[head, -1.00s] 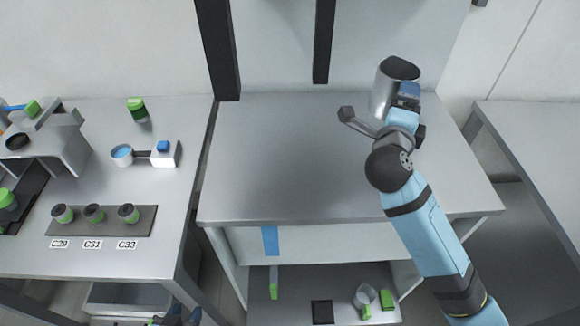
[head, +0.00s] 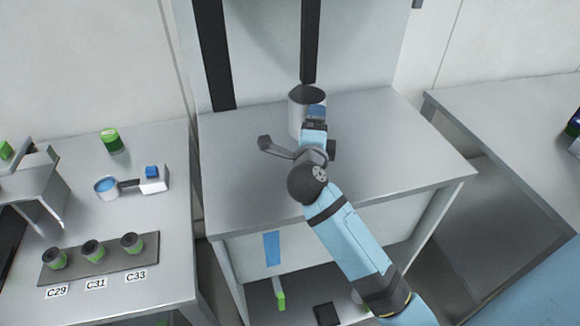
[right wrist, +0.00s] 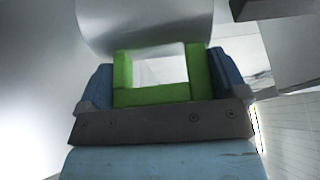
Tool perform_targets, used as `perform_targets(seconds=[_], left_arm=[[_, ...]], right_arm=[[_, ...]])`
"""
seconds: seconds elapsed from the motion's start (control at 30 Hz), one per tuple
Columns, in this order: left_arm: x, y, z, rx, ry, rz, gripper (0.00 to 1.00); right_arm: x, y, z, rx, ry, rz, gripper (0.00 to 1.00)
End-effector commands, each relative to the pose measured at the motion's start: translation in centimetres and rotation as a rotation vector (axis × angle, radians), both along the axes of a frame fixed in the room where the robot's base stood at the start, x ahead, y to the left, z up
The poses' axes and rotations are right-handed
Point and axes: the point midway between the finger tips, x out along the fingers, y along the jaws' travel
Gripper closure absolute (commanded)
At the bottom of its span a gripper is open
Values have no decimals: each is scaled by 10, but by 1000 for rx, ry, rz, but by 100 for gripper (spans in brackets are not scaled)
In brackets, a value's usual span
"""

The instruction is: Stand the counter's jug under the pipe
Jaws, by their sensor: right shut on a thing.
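The jug (head: 295,118) is a grey metal cylinder with a dark open top, upright over the back of the middle counter (head: 235,170). My right gripper (head: 316,112) is shut on its green handle. In the right wrist view, the square green handle (right wrist: 150,97) sits between my blue fingers (right wrist: 158,80), with the jug wall (right wrist: 140,25) behind. A dark vertical bar, which looks like the pipe (head: 309,40), ends just above or behind the jug's mouth. I cannot tell whether the jug's base touches the counter. My left gripper is out of view.
A thicker dark post (head: 212,50) stands left of the pipe. The left counter holds a blue-filled pan (head: 106,187), a green-topped item (head: 110,139) and a labelled rack (head: 70,268) of cups. The middle counter's left and right parts are clear.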

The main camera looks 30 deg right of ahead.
Motion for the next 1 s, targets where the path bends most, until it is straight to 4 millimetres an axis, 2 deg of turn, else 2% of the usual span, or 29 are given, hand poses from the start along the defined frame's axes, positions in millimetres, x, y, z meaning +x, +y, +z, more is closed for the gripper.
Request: perform_targets(seconds=[0.07, 0.3, 0.53, 0.7, 0.8, 1.0], left_arm=[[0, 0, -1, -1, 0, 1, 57], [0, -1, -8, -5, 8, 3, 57], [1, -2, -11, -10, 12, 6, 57], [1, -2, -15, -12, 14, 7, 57], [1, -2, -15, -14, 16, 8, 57], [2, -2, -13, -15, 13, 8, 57]], right_arm=[[0, -1, -5, -1, 2, -2, 40], [0, -1, -49, -3, 5, -2, 40], [0, -1, -72, -3, 2, -2, 40], [0, -1, -96, -3, 2, -2, 40], [0, -1, -102, -1, 1, -1, 40], [0, -1, -101, -1, 1, -1, 40]])
